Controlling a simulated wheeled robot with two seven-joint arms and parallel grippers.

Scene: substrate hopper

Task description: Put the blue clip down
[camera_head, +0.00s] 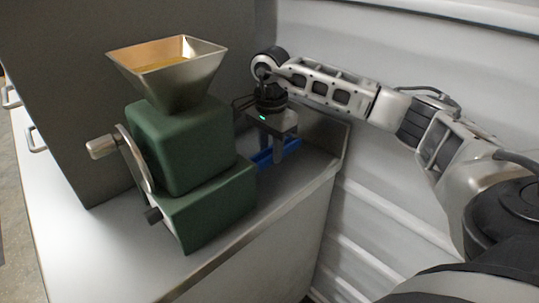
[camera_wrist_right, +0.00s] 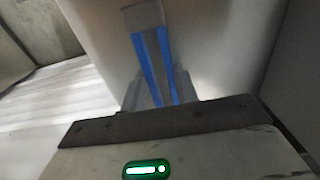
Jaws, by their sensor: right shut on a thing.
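The blue clip (camera_head: 264,157) is at the back right corner of the counter, beside the green machine. My right gripper (camera_head: 274,158) points down from above and is shut on it. In the head view the machine and the fingers hide part of the clip. In the right wrist view the clip (camera_wrist_right: 143,62) shows as two long blue strips between the finger ends, against a pale surface. I cannot tell whether it touches the counter or is held just above it. My left gripper is not in view.
A green hand-cranked machine (camera_head: 185,150) with a metal hopper (camera_head: 178,82) stands left of my right gripper. Its crank handle (camera_head: 103,146) sticks out left. A grey wall panel (camera_head: 60,90) stands behind. The counter (camera_head: 110,245) is clear at front left.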

